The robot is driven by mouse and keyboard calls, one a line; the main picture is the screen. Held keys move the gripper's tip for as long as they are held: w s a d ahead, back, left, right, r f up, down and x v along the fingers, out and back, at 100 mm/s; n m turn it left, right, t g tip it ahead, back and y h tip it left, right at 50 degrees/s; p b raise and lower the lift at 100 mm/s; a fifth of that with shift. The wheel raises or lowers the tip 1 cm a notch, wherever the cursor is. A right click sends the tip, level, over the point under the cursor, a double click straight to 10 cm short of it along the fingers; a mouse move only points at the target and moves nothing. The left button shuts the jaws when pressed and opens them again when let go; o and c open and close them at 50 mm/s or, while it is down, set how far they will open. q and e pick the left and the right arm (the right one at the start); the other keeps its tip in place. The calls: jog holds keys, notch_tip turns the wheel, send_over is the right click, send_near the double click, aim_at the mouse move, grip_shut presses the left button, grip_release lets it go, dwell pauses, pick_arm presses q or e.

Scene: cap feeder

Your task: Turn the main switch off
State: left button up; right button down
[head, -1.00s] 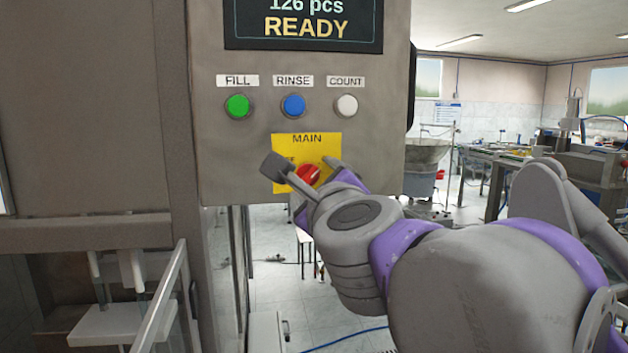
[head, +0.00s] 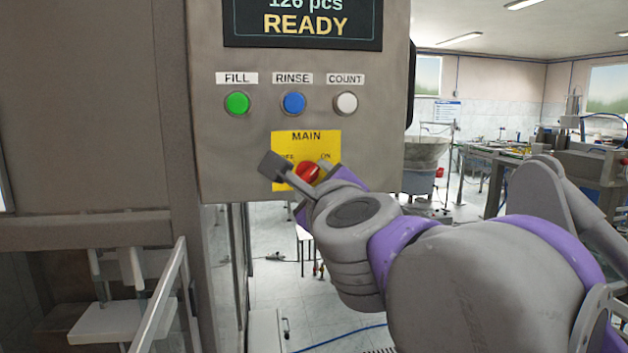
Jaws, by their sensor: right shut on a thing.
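The main switch is a red rotary knob (head: 307,173) on a yellow plate (head: 307,146) marked MAIN, low on the grey control panel. The letters ON show at the plate's right and part of OFF at its left. My right gripper (head: 300,172) is at the knob, with one finger on its left and the other on its right, shut on it. The fingers and hand hide the lower part of the plate. The knob's handle looks slanted, up toward the right. My left gripper is not in view.
Above the switch are a green FILL button (head: 237,103), a blue RINSE button (head: 293,103) and a white COUNT button (head: 345,103). A display (head: 303,22) above them reads READY. A metal rail (head: 160,300) stands at lower left. Open room lies right of the panel.

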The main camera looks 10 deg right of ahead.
jog(key=n, duration=0.8)
jog(key=shift+r+n, duration=0.15)
jog(key=shift+n, duration=0.15)
jog(key=n, duration=0.4)
jog(key=shift+r+n, duration=0.1)
jog(key=shift+n, duration=0.2)
jog(key=shift+r+n+b, duration=0.1)
jog(key=shift+n+b, duration=0.3)
jog(key=shift+n, duration=1.8)
jog(key=shift+c, duration=1.6)
grip_release()
